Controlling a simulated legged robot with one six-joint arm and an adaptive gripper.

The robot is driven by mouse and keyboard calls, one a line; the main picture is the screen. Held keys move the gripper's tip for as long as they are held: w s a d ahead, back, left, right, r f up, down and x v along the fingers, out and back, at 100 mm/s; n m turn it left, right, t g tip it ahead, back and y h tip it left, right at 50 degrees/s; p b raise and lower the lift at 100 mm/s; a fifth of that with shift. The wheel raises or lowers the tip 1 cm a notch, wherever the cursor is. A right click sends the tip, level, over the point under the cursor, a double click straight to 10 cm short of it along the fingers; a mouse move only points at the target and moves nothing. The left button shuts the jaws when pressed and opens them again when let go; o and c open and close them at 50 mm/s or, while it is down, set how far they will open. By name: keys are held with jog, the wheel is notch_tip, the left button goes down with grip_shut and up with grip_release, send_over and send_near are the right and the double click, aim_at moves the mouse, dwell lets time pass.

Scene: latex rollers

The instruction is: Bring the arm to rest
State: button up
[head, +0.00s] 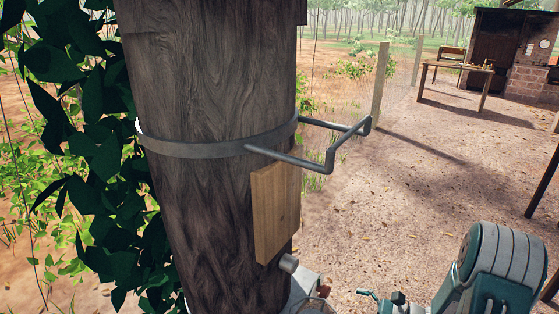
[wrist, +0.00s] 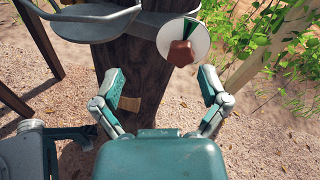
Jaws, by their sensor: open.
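My gripper (wrist: 161,86) shows in the wrist view, teal and grey, with its two fingers spread wide. The space between its fingertips is empty, and I see nothing held. Beyond the fingers stands a dark wooden post (wrist: 145,65), which also fills the left middle of the head view (head: 210,80). I cannot make out the gripper's fingers in the head view.
A metal band (head: 210,150) with a bracket (head: 330,158) circles the post, above a pale wooden block (head: 276,210). Leaves (head: 65,120) crowd the left. A far table (head: 460,68) stands on open ground.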

jog(key=s+a+r+n+g+h, duration=0.3)
jog(key=s+a+r+n+g, duration=0.15)
jog(key=r+n, duration=0.2)
jog(key=s+a+r+n+g+h, duration=0.3)
jog(key=s+a+r+n, duration=0.15)
jog(key=r, duration=0.25)
jog(key=s+d+r+n+t+h, duration=0.2)
jog(key=s+r+n+t+h, duration=0.4)
jog(key=s+r+n+h, duration=0.3)
notch_tip(320, 180, up, 2)
jog(key=shift+s+d, duration=0.15)
jog(key=shift+s, duration=0.9)
